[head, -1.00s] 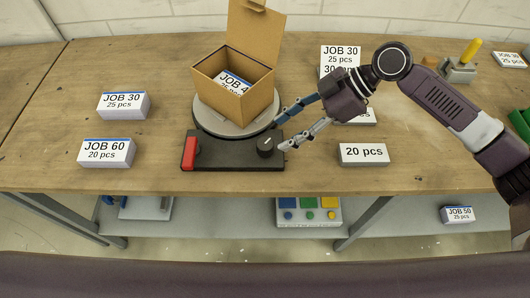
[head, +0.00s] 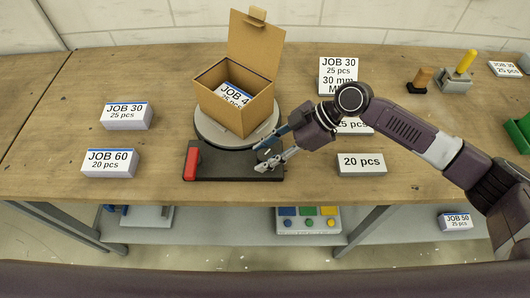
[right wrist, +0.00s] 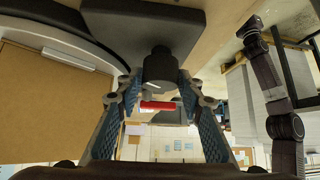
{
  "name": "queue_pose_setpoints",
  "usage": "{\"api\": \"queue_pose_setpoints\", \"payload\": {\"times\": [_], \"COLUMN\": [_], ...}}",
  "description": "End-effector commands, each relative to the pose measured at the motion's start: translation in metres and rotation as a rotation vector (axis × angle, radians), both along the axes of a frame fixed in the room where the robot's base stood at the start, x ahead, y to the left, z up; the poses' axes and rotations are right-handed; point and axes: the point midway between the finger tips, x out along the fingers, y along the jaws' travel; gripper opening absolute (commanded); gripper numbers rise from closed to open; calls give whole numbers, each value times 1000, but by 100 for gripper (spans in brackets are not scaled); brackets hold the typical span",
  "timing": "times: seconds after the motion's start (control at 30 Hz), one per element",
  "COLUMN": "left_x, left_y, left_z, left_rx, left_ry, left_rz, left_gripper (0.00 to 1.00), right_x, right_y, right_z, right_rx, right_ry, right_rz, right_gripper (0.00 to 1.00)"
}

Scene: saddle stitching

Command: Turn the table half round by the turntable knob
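The turntable (head: 214,134) is a grey disc on a dark base (head: 226,172) with a red block (head: 191,163) at its left end. An open cardboard box (head: 249,112) stands on the disc, its flap raised, with a JOB 4 label pack (head: 234,95) inside. My right gripper (head: 262,157) is at the base's right end. In the right wrist view the dark knob (right wrist: 160,69) sits between the open fingertips (right wrist: 158,85), with gaps at its sides. In the head view the fingers mostly cover the knob. My left arm shows in the right wrist view; its gripper (right wrist: 251,30) is too small to read.
JOB 30 (head: 126,116) and JOB 60 (head: 110,162) packs lie left of the turntable. A JOB 30 sign (head: 339,75) stands behind. The table's front strip is clear.

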Motion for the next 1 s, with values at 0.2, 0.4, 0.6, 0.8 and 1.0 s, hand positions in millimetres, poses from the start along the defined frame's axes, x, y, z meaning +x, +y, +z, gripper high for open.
{"api": "queue_pose_setpoints", "payload": {"times": [0.2, 0.4, 0.6, 0.8, 1.0], "left_x": [-1, -2, -2, -2, -2], "left_y": [1, 1, 1, 1, 1], "left_z": [0, -3, -18, -42, -63], "left_rx": [1, 2, 1, 1, 1], "left_ry": [2, 3, 3, 3, 3], "left_rz": [0, 0, 0, 0, -1], "left_gripper": [0, 0, 0, 0, 0], "right_x": [0, 1, 1, 2, 1], "right_y": [0, 0, 0, 1, 1], "right_z": [0, -1, -3, -5, -4], "right_rx": [0, 0, 1, 3, 4], "right_ry": [0, -1, -1, -2, -1], "right_rz": [0, 10, 75, 211, 373], "right_gripper": [8, 6, 6, 6, 6]}}
